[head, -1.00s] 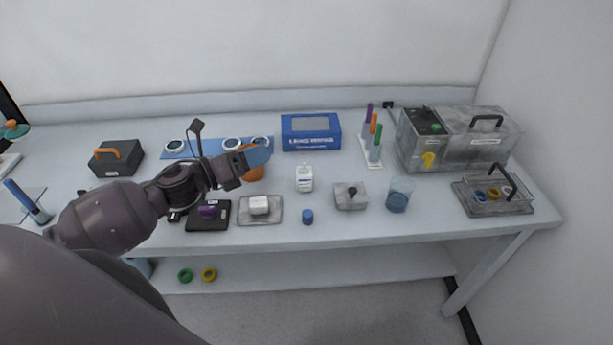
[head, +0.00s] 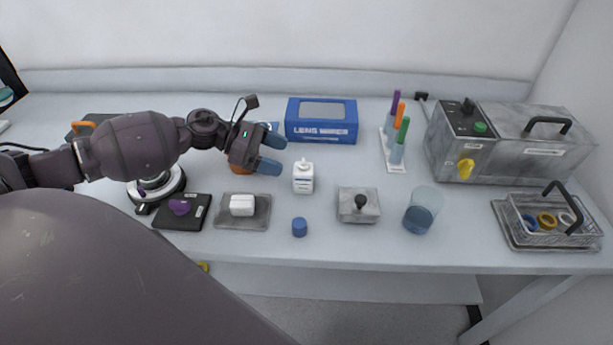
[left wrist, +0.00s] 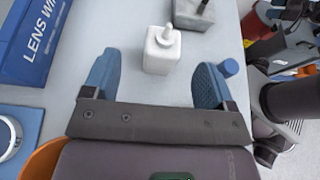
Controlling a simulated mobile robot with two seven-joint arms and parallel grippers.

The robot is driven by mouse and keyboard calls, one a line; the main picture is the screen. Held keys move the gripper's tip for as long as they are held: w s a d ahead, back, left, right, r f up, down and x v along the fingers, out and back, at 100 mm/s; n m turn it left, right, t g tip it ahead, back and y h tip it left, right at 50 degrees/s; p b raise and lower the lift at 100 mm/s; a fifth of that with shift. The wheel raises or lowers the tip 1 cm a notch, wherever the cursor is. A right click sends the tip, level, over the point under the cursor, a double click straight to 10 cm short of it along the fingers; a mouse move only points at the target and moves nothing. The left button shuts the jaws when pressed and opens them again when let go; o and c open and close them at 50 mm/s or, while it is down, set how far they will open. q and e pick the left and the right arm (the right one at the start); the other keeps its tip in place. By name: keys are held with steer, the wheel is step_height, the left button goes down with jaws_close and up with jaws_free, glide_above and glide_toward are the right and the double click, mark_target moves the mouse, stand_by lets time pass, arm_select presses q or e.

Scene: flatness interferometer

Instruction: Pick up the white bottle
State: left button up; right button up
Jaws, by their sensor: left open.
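The white bottle (head: 303,178) stands upright on the bench, in front of the blue lens wipes box. In the left wrist view the white bottle (left wrist: 161,50) is ahead of the fingertips, between the lines of the two fingers. My left gripper (head: 273,154) is open and empty, just left of the bottle and apart from it. In the left wrist view its blue fingers (left wrist: 155,85) are spread wide.
The lens wipes box (head: 321,121) stands behind the bottle. A blue cap (head: 299,228), a metal block with a black knob (head: 359,205) and a glass beaker (head: 423,210) are in front and to the right. An orange object (head: 241,170) is under my left gripper.

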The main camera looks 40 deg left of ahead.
mark_target(298, 167)
arm_select(q)
steer(key=x, duration=0.3)
steer(key=shift+s+f+x, duration=0.15)
steer(key=shift+s+x, duration=0.05)
steer(key=shift+x, duration=1.2)
steer(key=shift+s+f+x, duration=0.15)
steer(key=shift+x, duration=1.2)
steer(key=shift+c, duration=0.2)
steer(key=c, duration=1)
